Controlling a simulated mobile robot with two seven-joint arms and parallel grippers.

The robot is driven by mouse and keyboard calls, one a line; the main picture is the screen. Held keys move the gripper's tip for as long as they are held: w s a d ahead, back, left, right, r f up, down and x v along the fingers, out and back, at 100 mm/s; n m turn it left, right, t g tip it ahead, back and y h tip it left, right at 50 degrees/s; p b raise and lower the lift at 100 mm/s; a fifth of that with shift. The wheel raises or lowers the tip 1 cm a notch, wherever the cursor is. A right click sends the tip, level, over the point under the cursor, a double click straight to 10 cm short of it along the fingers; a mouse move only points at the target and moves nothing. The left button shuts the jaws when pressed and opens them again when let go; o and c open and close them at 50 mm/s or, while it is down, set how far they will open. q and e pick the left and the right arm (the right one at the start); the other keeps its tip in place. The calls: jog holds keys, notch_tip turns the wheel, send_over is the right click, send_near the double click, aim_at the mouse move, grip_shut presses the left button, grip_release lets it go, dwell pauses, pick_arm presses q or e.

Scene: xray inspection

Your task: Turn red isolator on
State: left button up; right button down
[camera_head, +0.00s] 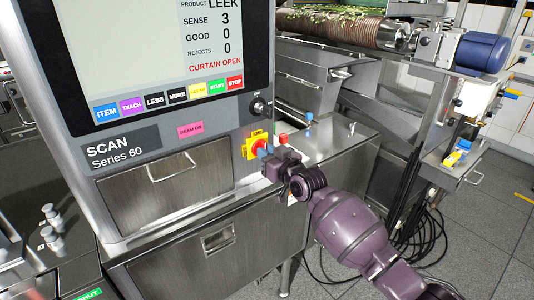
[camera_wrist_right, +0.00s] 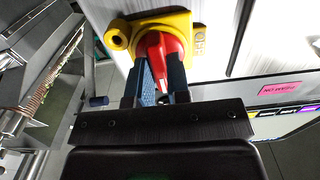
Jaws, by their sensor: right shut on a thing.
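The red isolator (camera_head: 258,144) is a red rotary handle on a yellow base, on the right side of the grey machine's front panel. In the right wrist view the red handle (camera_wrist_right: 158,52) stands in front of its yellow base (camera_wrist_right: 178,22). My right gripper (camera_head: 264,150) is at the isolator, its blue fingers on either side of the red handle and shut on it. It also shows in the right wrist view (camera_wrist_right: 158,72). The fingers hide part of the handle, and its exact on or off position is hard to tell. My left gripper is not in view.
Cables (camera_head: 425,225) hang behind my right arm. Drawer handles stick out below the panel.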

dwell(0.3)
jog(key=c, duration=1.1)
grip_release()
jog(key=v, duration=1)
jog(key=shift+s+d, duration=0.25)
jog(key=shift+s, duration=0.05)
